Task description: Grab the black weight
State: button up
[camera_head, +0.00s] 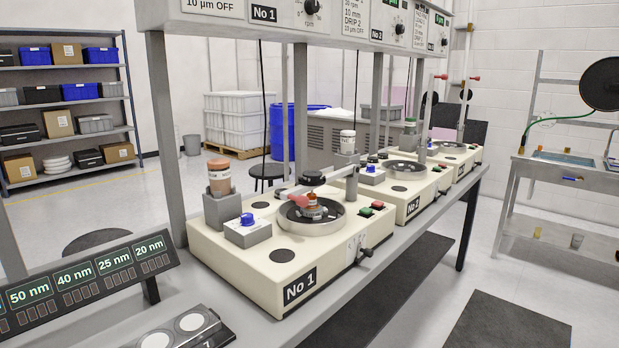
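A polishing machine labelled No 1 (270,277) stands on the grey bench in the head view. A small black rounded piece (312,178) shows just behind and above its round dish (340,224); it may be the black weight, but I cannot tell for sure. A red and metal fixture (312,209) sits in the dish. A flat black disc (282,256) lies on the machine's front left top; whether it is loose or a marking is unclear. My gripper is not in view.
Machine No 2 (414,207) and a third machine (464,156) stand farther along the bench (384,252). A post with an orange-brown bottle (219,178) rises at No 1's left. A size display (86,283) and a tray with white discs (178,332) are in front. Uprights stand behind.

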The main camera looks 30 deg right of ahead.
aim_at(312, 175)
jog(key=i+l+u, duration=0.35)
jog(key=l, duration=1.45)
jog(key=k+l+u, duration=0.1)
jog(key=l+u, duration=0.2)
jog(key=l, duration=1.45)
